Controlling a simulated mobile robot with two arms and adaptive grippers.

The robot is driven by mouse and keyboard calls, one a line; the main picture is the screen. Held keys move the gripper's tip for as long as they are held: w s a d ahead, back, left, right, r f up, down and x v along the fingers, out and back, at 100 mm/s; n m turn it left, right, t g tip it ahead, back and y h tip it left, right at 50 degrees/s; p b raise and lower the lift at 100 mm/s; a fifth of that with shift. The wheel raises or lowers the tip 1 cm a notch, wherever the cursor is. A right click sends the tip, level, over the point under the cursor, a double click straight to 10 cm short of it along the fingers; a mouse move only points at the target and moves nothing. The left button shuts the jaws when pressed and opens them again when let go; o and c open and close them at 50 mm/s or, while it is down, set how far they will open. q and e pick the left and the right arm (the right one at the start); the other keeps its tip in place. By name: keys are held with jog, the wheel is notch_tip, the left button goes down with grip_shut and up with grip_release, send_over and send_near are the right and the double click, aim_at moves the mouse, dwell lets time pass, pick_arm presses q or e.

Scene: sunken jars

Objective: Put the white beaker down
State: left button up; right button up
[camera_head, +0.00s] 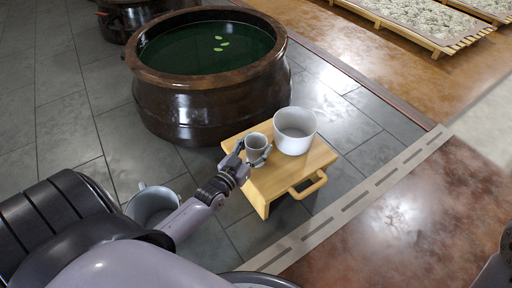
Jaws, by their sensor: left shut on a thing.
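The white beaker (256,144), a small pale cup, is upright at the left part of a small wooden stool (262,186). My left gripper (246,156) reaches in from the lower left and is shut on the beaker's near side. I cannot tell whether the beaker's base touches the stool top. A larger white pot (295,138) stands just to the right of the beaker on the stool. My right gripper is out of view.
A big brown jar (195,112) with dark green liquid and several floating leaves stands behind the stool. A grey metal bucket (146,208) is on the tiles at left, beside my arm. Bare stool top lies in front of the pot, above a wooden handle (310,186).

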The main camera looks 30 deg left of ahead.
pick_arm(q)
jog(key=o, duration=1.3)
jog(key=shift+f, duration=0.1)
